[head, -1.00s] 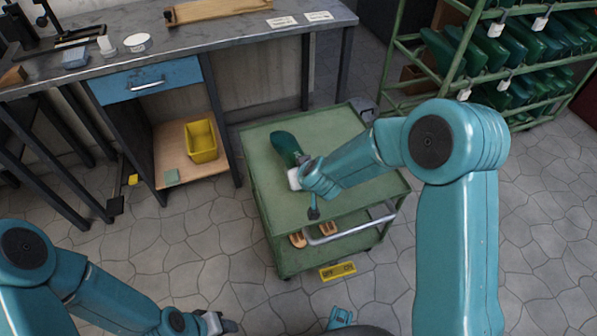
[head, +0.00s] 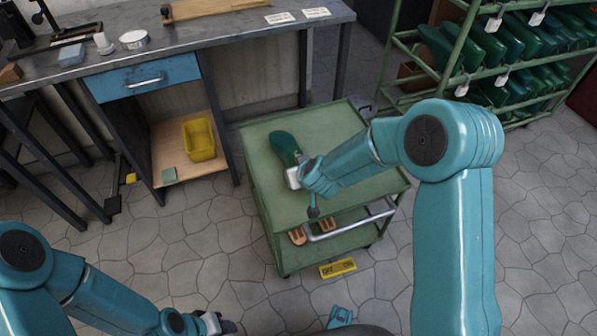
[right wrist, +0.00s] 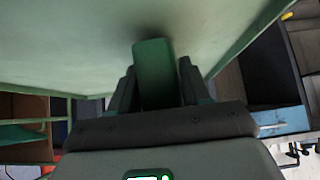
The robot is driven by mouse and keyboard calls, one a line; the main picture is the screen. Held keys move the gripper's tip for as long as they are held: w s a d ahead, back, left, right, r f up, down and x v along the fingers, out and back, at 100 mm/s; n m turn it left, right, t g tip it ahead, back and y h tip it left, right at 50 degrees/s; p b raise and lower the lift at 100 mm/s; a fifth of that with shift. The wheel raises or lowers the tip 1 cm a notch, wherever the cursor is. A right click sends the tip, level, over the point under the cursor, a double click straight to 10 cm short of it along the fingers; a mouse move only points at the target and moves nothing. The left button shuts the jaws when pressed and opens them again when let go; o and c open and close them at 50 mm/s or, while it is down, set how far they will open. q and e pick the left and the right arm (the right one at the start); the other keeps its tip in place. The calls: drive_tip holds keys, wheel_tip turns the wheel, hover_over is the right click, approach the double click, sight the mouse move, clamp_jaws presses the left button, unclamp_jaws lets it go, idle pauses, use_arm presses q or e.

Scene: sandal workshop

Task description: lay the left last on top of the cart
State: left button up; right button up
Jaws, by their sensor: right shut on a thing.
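The left last (head: 284,144) is dark green and shows over the top of the green cart (head: 335,140), towards its left side. My right gripper (head: 295,176) is shut on its near end. In the right wrist view the last (right wrist: 153,72) sits between the two dark fingers of my right gripper (right wrist: 156,88), against the pale green cart top (right wrist: 85,45). I cannot tell whether the last touches the cart top. My left gripper (head: 221,325) is low at the bottom edge, away from the cart, and its jaws are too small to read.
A workbench (head: 220,32) with a blue drawer (head: 145,80) stands behind and left. A yellow bin (head: 199,141) is on its shelf. A green rack (head: 450,75) of lasts stands at the right. Sandal-like pieces (head: 297,235) lie on the cart's lower shelf. The cart top is otherwise clear.

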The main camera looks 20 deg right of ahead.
drive_tip(key=shift+f, duration=0.1)
drive_tip(key=o, duration=1.1)
drive_tip(key=p+v, duration=0.6)
drive_tip(key=v, duration=1)
drive_tip(key=shift+s, duration=0.15)
